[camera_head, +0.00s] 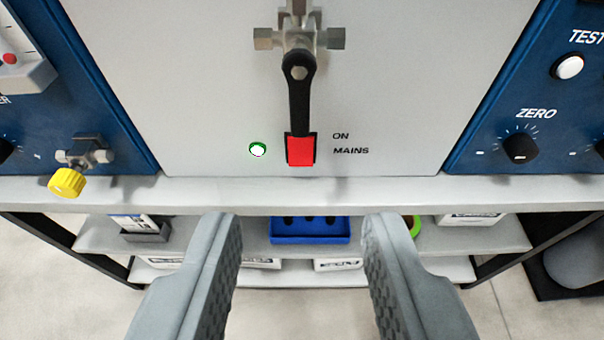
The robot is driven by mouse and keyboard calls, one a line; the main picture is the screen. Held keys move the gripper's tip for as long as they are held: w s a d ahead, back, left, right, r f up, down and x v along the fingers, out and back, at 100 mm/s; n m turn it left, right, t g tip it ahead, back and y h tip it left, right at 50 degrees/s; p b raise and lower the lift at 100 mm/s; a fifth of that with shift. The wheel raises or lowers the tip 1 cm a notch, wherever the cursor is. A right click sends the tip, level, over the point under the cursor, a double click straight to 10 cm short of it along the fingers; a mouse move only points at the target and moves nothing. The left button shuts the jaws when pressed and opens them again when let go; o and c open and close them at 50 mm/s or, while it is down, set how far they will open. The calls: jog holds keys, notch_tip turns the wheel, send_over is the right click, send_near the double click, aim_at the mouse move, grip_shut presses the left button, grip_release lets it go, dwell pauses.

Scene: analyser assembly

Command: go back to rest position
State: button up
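My gripper (301,225) is open and empty, its two grey ridged fingers wide apart at the bottom of the view. It is in front of the bench edge, below the analyser's white panel (200,80). On that panel a black lever handle (299,95) hangs down from a metal valve (298,38). The red mains switch (300,151) is just under the lever's end, beside the label ON MAINS. A small green-rimmed lamp (257,149) to its left looks lit. The fingers touch nothing that I can see.
A yellow-knobbed valve (67,182) sticks out at the left blue panel. The right blue panel has a ZERO knob (520,147) and a white button (570,67). Below the bench top (300,192) is a shelf with a blue tray (310,238) and boxes.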

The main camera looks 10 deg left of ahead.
jog(key=s+d+r+m+t+y, duration=0.1)
jog(key=d+r+t, duration=0.1)
jog(key=d+r, duration=0.55)
jog(key=s+d+r+t, duration=0.15)
jog(key=d+r, duration=0.35)
jog(key=d, duration=0.5)
jog(key=s+d+r+m+h, duration=0.1)
jog(key=s+d+h, duration=0.2)
jog(key=s+d, duration=0.7)
jog(key=d, duration=0.4)
jog(key=shift+s+d+t+h, duration=0.2)
jog(key=shift+s+t+h, duration=0.1)
jog(key=shift+s+t, duration=0.05)
